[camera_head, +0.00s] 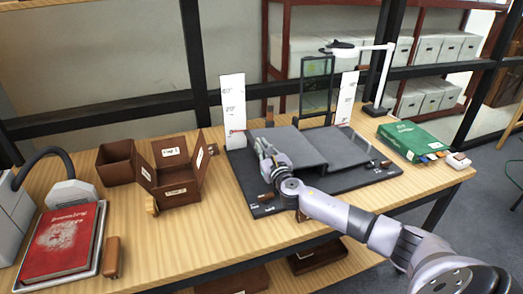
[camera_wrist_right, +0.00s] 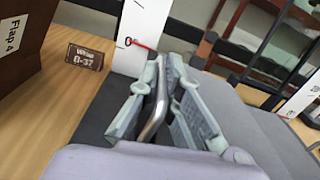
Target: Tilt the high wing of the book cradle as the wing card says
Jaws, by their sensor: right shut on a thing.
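The book cradle (camera_head: 314,152) stands mid-table, its dark grey wings on a dark base. My right gripper (camera_head: 266,150) is at its left wing and is shut on a thin metal bar (camera_wrist_right: 154,112), seen between the fingers in the right wrist view (camera_wrist_right: 163,100). A white scale (camera_head: 233,105) with degree marks stands behind the left wing. A red pointer (camera_wrist_right: 140,44) lies low on it. A small brown card (camera_wrist_right: 85,57) headed "Wing" lies left of the cradle; its second line is too small to read surely. My left gripper is not in view.
Brown flap box (camera_head: 175,175) and open brown box (camera_head: 116,163) stand left of the cradle. A red book (camera_head: 62,243) lies front left, a green box (camera_head: 411,141) right. A second white scale (camera_head: 346,97) and a lamp (camera_head: 376,80) stand behind.

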